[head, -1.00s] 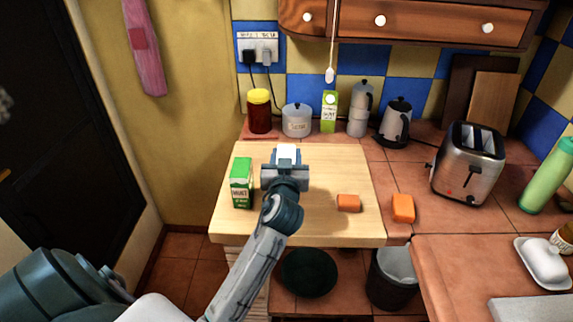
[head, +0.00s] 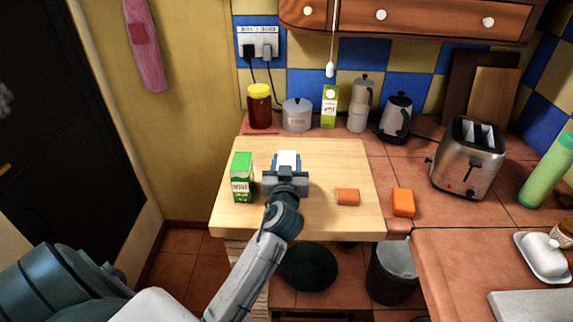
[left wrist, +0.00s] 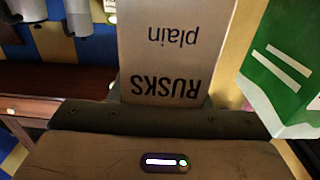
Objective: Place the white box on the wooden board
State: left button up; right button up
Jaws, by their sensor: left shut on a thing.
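The white box (head: 288,157) is in the jaws of my left gripper (head: 286,172), over the middle of the pale wooden board (head: 330,220). In the left wrist view the box (left wrist: 165,45) fills the space between the fingers, and its face reads "RUSKS plain" upside down. My left gripper (left wrist: 160,105) is shut on it. The gripper hides the box's lower part in the head view, so I cannot tell whether it touches the board. My right gripper is not in view.
A green and white carton (head: 242,177) stands on the board just left of the gripper. An orange block (head: 348,197) lies on its right part; another (head: 403,202) lies on the tiled counter. A jar (head: 259,107) and pots line the back. The board's front is clear.

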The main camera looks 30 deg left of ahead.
pick_arm(q)
jog(key=o, duration=1.1)
jog(key=shift+f+g, duration=0.3)
jog(key=shift+f, duration=0.5)
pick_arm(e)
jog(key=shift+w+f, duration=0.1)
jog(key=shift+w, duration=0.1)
pick_arm(q)
jog(key=shift+r+p, duration=0.35)
jog(key=shift+p, duration=0.1)
jog(key=shift+r+p, duration=0.45)
jog(key=shift+p, duration=0.15)
jog(key=shift+s+d+f+b, duration=0.45)
jog(key=shift+s+f+b, duration=0.2)
jog(key=shift+b, duration=0.1)
jog(key=v, duration=0.3)
jog(key=r+b+v, duration=0.1)
jog(key=v, duration=0.3)
jog(key=b+v, duration=0.1)
jog(key=v, duration=0.2)
jog(key=shift+s+r, duration=0.15)
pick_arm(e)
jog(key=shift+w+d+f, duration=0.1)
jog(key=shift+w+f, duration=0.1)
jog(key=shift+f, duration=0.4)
